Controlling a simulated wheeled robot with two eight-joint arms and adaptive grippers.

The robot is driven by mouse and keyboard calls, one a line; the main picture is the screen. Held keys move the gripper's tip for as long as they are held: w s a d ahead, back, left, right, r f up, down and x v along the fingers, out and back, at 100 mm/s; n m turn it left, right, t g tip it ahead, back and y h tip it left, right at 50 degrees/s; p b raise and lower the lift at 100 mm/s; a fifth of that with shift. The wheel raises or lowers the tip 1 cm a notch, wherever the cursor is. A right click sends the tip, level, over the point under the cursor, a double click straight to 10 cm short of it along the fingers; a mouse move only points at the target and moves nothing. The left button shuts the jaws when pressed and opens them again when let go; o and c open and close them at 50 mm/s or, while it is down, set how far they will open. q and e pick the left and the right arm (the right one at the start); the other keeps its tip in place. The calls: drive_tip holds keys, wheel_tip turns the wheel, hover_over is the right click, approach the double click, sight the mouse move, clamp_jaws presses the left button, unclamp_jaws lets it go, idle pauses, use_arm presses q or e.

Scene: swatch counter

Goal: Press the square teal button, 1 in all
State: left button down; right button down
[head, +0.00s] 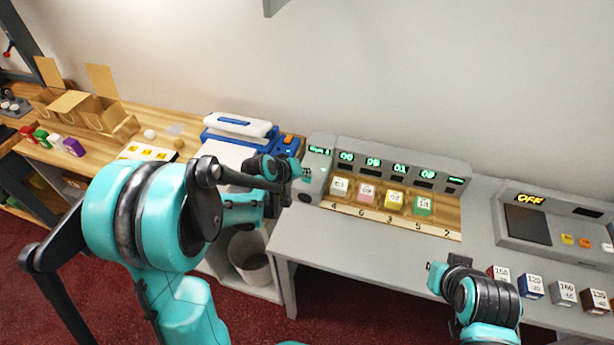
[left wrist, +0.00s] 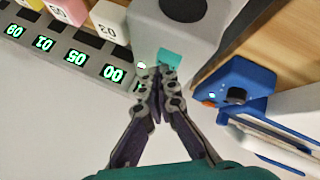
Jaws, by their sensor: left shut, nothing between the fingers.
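The square teal button (left wrist: 170,57) shows in the left wrist view on the edge of a grey box (left wrist: 205,32), just beyond my fingertips. The same box (head: 318,172) stands at the left end of the display unit in the head view, where I cannot make out the button for certain. My left gripper (head: 296,171) is shut and empty, beside that box. In the left wrist view its fingertips (left wrist: 157,74) meet at the button's near edge; I cannot tell whether they touch it. My right gripper (head: 435,270) is over the grey counter, its fingers too small to judge.
A display unit (head: 400,165) with green numbers stands behind several coloured blocks on a wooden strip. A blue and white device (head: 240,128) is left of the box. Labelled cubes (head: 531,287) and an "OFF" scale (head: 555,222) are at the right. The grey counter's middle (head: 375,250) is clear.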

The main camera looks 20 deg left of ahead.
sight(305, 179)
use_arm(q)
drive_tip(key=shift+r+p, duration=0.55)
drive_tip(key=shift+r, duration=0.3)
wheel_tip(305, 179, up, 5)
drive_tip(key=p, duration=0.4)
idle(2.3)
drive_tip(key=s+r+m+y+b, duration=0.1)
drive_tip(key=s+m+b, duration=0.1)
drive_tip(key=s, duration=1)
drive_tip(key=s+r+m+g+y+b, duration=0.1)
drive_tip(key=s+m+y+b, duration=0.1)
drive_tip(key=s, duration=1)
drive_tip(key=shift+s+m+b, duration=0.25)
drive_tip(key=shift+m+b, duration=0.1)
drive_tip(key=shift+m, duration=0.05)
